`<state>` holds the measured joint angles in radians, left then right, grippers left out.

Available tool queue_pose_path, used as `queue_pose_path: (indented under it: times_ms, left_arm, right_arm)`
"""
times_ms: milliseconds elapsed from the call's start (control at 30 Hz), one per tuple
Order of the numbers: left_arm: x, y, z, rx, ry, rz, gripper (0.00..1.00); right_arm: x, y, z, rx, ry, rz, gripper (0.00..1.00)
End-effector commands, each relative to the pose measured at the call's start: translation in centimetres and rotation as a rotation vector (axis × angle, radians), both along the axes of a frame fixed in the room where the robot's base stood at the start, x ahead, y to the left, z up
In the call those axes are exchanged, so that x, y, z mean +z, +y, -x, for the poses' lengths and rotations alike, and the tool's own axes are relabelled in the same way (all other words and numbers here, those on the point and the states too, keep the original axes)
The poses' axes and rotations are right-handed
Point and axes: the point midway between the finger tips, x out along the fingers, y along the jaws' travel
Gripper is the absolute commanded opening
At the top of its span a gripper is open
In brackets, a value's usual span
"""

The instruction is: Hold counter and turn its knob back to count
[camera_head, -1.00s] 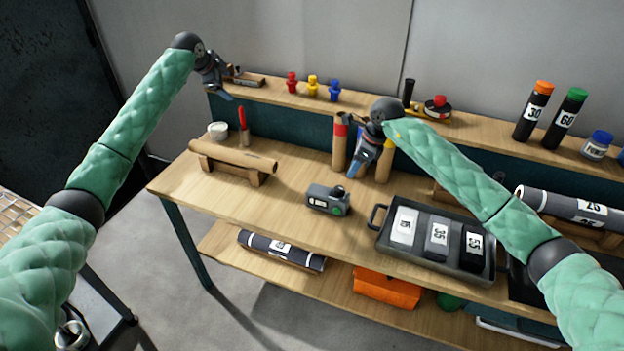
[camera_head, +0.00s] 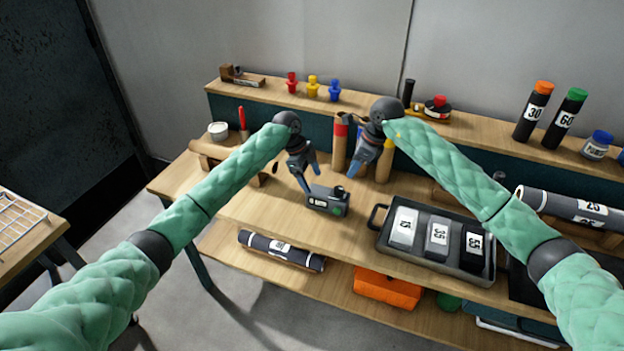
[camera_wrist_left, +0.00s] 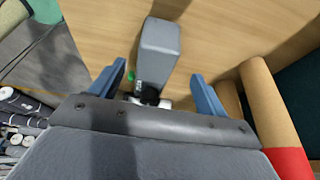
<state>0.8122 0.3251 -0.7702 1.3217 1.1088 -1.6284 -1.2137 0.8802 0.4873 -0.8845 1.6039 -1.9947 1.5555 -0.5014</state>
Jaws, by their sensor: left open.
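The counter (camera_head: 326,203) is a small grey box with a display and a green button on its front, standing on the bench. A dark knob (camera_head: 339,191) shows on its top right. My left gripper (camera_head: 306,184) points down at the counter's upper left side. In the left wrist view the counter (camera_wrist_left: 159,52) lies between the open blue fingers (camera_wrist_left: 156,92), with space on both sides. My right gripper (camera_head: 357,172) hangs above the bench behind and to the right of the counter, in front of upright brown rolls; its finger gap is unclear.
A black tray (camera_head: 373,241) with several numbered blocks stands right of the counter. Upright brown rolls (camera_head: 384,165) stand behind it. A brown roll (camera_head: 206,149) on a wooden stand is at left, partly behind my left arm. Bare bench (camera_head: 260,208) lies left of the counter.

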Motion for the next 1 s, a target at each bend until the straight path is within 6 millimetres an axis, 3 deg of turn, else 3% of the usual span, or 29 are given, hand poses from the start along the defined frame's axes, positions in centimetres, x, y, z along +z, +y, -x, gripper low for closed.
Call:
queue_pose_path:
  times_ms: [367,733,1000]
  left_arm:
    - [-2.1,-1.3,0.8,-0.015,0.013,0.001,0.75]
    - [-6.6,-3.0,1.3,-0.013,0.014,0.0,0.75]
    - [-7.6,-3.4,1.4,-0.014,0.011,0.001,0.75]
  right_arm:
    - [0.0,0.0,0.0,0.0,0.0,0.0,0.36]
    - [0.0,0.0,0.0,0.0,0.0,0.0,0.36]
    - [0.0,0.0,0.0,0.0,0.0,0.0,0.36]
